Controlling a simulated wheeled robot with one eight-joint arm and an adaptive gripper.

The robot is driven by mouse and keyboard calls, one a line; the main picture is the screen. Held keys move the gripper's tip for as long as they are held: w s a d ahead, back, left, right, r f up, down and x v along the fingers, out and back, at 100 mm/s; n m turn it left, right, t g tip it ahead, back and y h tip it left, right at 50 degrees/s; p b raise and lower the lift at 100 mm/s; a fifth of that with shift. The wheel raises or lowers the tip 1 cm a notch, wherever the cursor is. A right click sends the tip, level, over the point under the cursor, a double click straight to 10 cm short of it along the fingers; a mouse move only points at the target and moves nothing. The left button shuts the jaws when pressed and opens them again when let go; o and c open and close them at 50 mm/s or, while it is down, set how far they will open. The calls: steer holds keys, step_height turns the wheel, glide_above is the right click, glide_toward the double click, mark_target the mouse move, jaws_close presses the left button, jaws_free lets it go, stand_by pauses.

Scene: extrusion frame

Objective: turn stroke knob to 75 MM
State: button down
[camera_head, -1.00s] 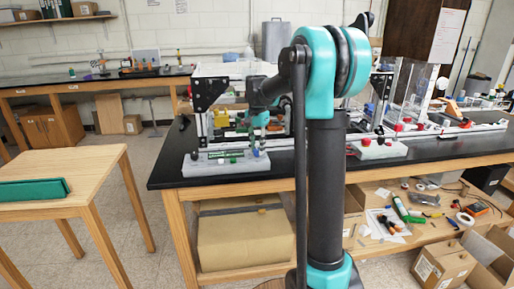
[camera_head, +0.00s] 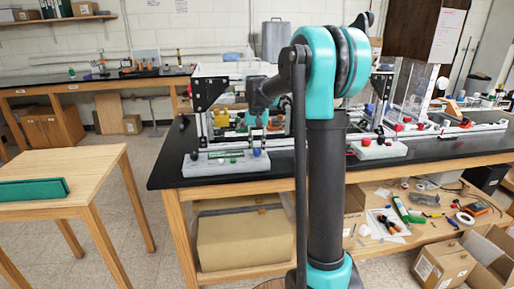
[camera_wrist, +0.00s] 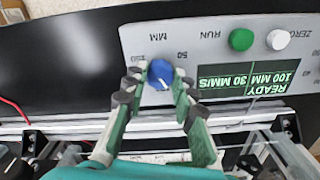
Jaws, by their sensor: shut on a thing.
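The blue stroke knob (camera_wrist: 161,73) sits on the pale control panel (camera_wrist: 215,28), which appears upside down in the wrist view. My gripper (camera_wrist: 160,80) is shut on the knob, with a grey-tipped finger on each side. A white pointer mark shows on the knob's lower side in that view. The labels 50, 150 and MM stand above the knob there. The green display (camera_wrist: 246,82) reads READY, 100 MM, 30 MM/S. In the head view the panel (camera_head: 205,168) lies at the bench's front edge.
A green RUN button (camera_wrist: 241,39) and a white ZERO button (camera_wrist: 279,39) stand beside the knob on the panel. The extrusion frame (camera_head: 201,128) stands behind the panel on the black bench. A wooden table (camera_head: 100,170) stands at the left, with open floor between.

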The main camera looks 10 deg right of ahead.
mark_target(257, 150)
steer(key=n, duration=0.6)
stand_by(0.6)
steer(key=c, duration=1.2)
jaws_free()
step_height(257, 150, up, 12)
steer(key=shift+r, duration=0.1)
steer(key=s+d+f+m+t, duration=0.1)
steer(key=s+f, duration=0.8)
steer(key=s, duration=0.1)
steer(key=s+d+f+t, duration=0.1)
steer(key=s+d+f, duration=0.1)
steer(key=s+f, duration=0.7)
steer(key=s+d+f+m+t, duration=0.1)
steer(key=s+f+t, duration=0.1)
steer(key=s+f, duration=0.7)
steer(key=shift+s+d+f+m, duration=0.1)
steer(key=shift+s+f+m, duration=0.1)
steer(key=shift+s, duration=0.5)
steer(key=shift+s+d+f+m, duration=0.1)
steer(key=shift+s+f, duration=0.1)
steer(key=shift+s, duration=0.5)
